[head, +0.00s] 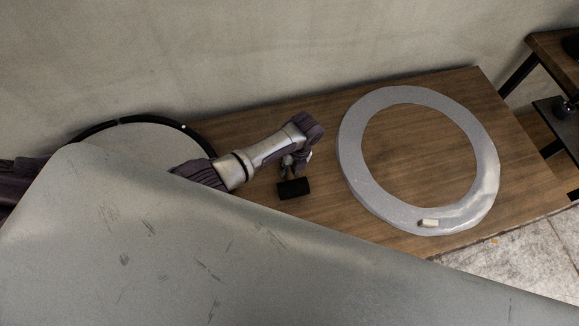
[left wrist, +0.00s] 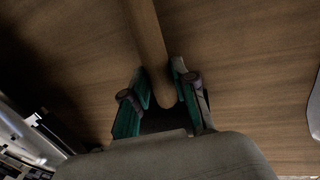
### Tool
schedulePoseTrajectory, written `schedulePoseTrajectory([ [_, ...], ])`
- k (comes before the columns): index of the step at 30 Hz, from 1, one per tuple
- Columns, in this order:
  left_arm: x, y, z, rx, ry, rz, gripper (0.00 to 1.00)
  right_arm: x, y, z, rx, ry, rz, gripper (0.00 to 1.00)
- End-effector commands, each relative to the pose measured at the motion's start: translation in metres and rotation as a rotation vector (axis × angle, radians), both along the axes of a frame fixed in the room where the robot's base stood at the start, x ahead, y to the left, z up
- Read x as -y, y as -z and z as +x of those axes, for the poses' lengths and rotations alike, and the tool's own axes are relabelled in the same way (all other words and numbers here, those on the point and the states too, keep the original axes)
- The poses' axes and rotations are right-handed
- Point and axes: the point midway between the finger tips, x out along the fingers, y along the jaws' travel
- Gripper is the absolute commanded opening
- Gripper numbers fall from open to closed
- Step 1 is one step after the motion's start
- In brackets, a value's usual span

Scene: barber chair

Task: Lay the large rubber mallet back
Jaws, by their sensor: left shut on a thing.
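The mallet has a black block-shaped head (head: 293,188), which shows just below my left gripper (head: 292,168) in the head view, over the wooden table (head: 250,130). In the left wrist view, its brown wooden handle (left wrist: 148,45) runs from the top edge down between the two fingers of my left gripper (left wrist: 160,92). The fingers are shut on the handle. The dark head is partly hidden there, low between the fingers. I cannot tell whether the mallet touches the table. My right gripper is not in view.
A round black-rimmed thing (head: 150,140) is at the left. A large grey surface (head: 170,250) fills the foreground. Another wooden table (head: 552,50) stands far right.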

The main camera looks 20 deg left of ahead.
Motion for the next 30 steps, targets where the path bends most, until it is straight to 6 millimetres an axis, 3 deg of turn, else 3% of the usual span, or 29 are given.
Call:
schedulePoseTrajectory([
  [10, 0.0, 0.001, 0.001, 0.001, 0.0, 0.0, 0.0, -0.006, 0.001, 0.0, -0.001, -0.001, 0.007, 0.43],
  [11, 0.001, 0.001, 0.001, 0.001, 0.0, 0.0, 0.3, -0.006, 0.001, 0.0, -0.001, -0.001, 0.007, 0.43],
  [16, 0.0, 0.001, 0.001, 0.001, 0.0, 0.0, 0.56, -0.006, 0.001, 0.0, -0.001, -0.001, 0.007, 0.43],
  [25, 0.0, 0.001, 0.0, 0.0, 0.0, 0.0, 0.56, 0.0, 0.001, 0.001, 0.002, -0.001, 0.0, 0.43],
  [30, 0.003, -0.016, 0.003, 0.003, 0.001, -0.002, 0.56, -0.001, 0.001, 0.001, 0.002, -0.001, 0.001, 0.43],
])
